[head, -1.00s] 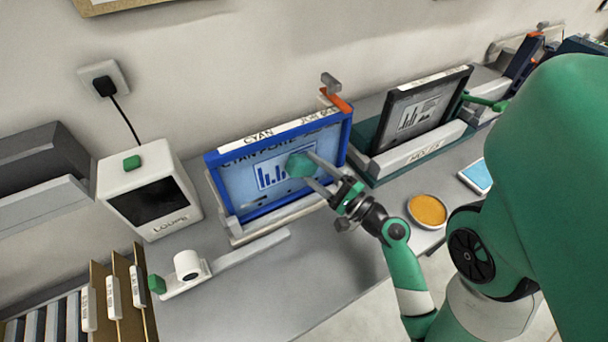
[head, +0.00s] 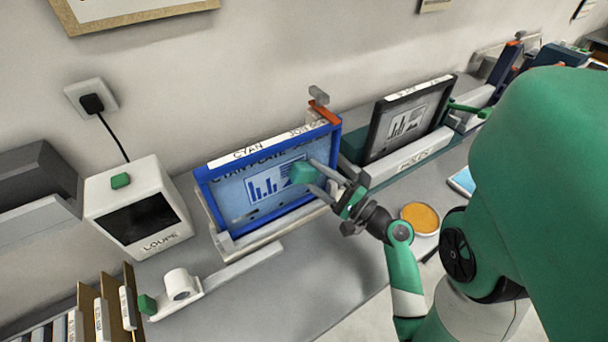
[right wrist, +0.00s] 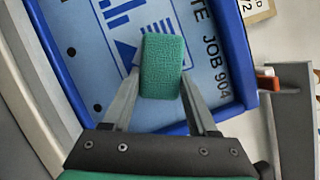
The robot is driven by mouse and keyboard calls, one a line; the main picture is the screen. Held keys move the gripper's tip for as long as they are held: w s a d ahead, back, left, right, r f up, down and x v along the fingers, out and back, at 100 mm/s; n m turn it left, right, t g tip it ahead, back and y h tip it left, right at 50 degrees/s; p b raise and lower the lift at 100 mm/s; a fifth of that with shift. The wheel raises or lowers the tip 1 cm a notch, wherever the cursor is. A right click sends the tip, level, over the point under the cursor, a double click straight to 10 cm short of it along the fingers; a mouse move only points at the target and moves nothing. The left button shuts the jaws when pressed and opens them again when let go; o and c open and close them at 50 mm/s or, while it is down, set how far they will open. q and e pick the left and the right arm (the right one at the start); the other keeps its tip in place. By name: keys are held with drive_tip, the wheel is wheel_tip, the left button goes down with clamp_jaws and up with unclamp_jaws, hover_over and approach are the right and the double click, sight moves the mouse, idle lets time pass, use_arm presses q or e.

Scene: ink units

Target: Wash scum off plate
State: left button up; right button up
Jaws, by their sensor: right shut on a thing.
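The cyan plate (head: 238,203) is a light blue panel with a dark blue bar-chart print, tilted back in a blue frame on the bench. A few small dark spots show on it in the right wrist view (right wrist: 97,107). My right gripper (head: 318,181) is shut on a green sponge (head: 303,173). The sponge is in front of the right part of the plate, over the printed graphic; it also shows between the fingers in the right wrist view (right wrist: 162,66). I cannot tell whether it touches the plate. My left gripper is not in view.
A white loupe box (head: 137,214) stands left of the plate. A dark framed plate (head: 405,118) stands to the right. An orange-filled round dish (head: 420,217) sits near my right forearm. The grey bench front (head: 290,285) is clear.

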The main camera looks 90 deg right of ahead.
sight(304, 182)
drive_tip(key=shift+w+a+p, duration=0.3)
drive_tip(key=shift+w+a, duration=0.6)
drive_tip(key=shift+w, duration=0.3)
drive_tip(key=shift+w, duration=0.1)
drive_tip(key=shift+w+a+p, duration=0.6)
drive_tip(key=shift+w+a, duration=0.45)
drive_tip(key=shift+w, duration=0.3)
drive_tip(key=shift+w, duration=0.1)
drive_tip(key=shift+w+a+r+p, duration=0.15)
drive_tip(key=shift+w+a+p, duration=0.7)
drive_tip(key=shift+w, duration=0.15)
drive_tip(key=shift+w+a, duration=0.2)
drive_tip(key=shift+w, duration=0.15)
drive_tip(key=shift+w+a+p, duration=0.55)
drive_tip(key=shift+w+p, duration=0.15)
drive_tip(key=shift+p, duration=0.25)
drive_tip(key=shift+w+a+p, duration=0.45)
drive_tip(key=shift+w+p, duration=0.05)
drive_tip(key=shift+w, duration=0.2)
